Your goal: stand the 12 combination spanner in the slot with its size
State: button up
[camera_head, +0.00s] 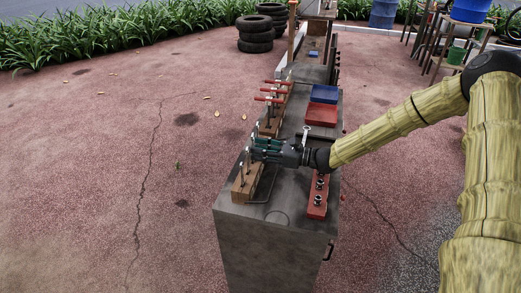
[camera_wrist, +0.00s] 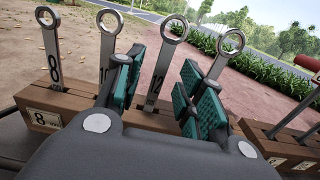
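The 12 spanner (camera_wrist: 161,67), steel with a ring at its top and "12" on its shank, shows between my fingers in the wrist view. Its lower end meets the top of the wooden rack (camera_wrist: 45,120), and it leans slightly right. My gripper (camera_wrist: 162,92) is open, with a teal-padded finger on each side of the shank and visible gaps. It also shows over the rack in the head view (camera_head: 262,148). The rack's front label at left reads 8; the other labels are hidden behind my gripper.
The 8 spanner (camera_wrist: 51,55) and 10 spanner (camera_wrist: 108,40) stand left of it; another spanner (camera_wrist: 226,52) stands right, partly behind my finger. A second wooden rack (camera_wrist: 285,145) is at right. A red socket tray (camera_head: 318,196) and red bin (camera_head: 321,115) lie on the grey cart top (camera_head: 245,212).

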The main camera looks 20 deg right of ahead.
jog(key=shift+d, duration=0.1)
jog(key=v, duration=1.1)
jog(key=shift+s+d, duration=0.25)
jog(key=shift+s, duration=0.05)
dwell(0.3)
